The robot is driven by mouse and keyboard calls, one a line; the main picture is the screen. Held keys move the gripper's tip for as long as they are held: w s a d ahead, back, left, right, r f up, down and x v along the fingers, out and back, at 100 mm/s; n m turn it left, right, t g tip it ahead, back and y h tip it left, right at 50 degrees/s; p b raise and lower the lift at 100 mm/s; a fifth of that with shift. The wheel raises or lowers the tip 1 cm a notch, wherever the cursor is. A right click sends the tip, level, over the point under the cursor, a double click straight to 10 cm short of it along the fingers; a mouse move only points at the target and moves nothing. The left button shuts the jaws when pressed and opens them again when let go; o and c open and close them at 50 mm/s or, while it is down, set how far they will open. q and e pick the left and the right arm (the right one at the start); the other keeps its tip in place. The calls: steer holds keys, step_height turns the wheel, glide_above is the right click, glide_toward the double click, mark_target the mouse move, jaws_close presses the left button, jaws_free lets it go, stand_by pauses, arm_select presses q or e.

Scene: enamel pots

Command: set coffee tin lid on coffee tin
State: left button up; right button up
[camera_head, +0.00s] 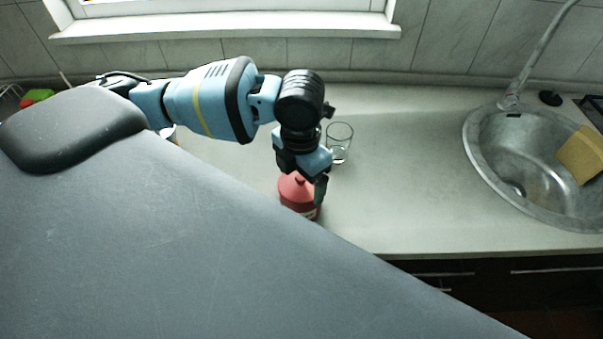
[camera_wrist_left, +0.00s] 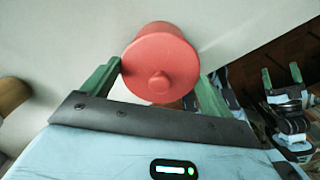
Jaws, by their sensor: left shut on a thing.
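The red coffee tin lid (camera_wrist_left: 160,68), round with a small knob, sits between the green fingers of my left gripper (camera_wrist_left: 160,88) in the left wrist view. My left gripper is shut on the lid. In the head view my left gripper (camera_head: 302,183) points down over the red coffee tin (camera_head: 300,211), at the counter's front edge. The lid (camera_head: 296,186) is at the tin's top; I cannot tell whether it rests fully on it. My right gripper (camera_wrist_left: 282,78) shows at the right of the left wrist view, open and empty, away from the tin.
A clear glass (camera_head: 340,143) stands just behind and right of my left gripper. A steel sink (camera_head: 490,150) with a yellow sponge (camera_head: 581,156) is at the right. The counter (camera_head: 410,180) between the glass and the sink is clear. A wall and window sill bound the back.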

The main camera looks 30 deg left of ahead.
arm_select(q)
steer(key=shift+f, duration=0.2)
steer(key=o, duration=0.7)
steer(key=shift+r, duration=0.1)
steer(key=shift+r, duration=1.4)
step_height(320, 180, up, 8)
stand_by(0.3)
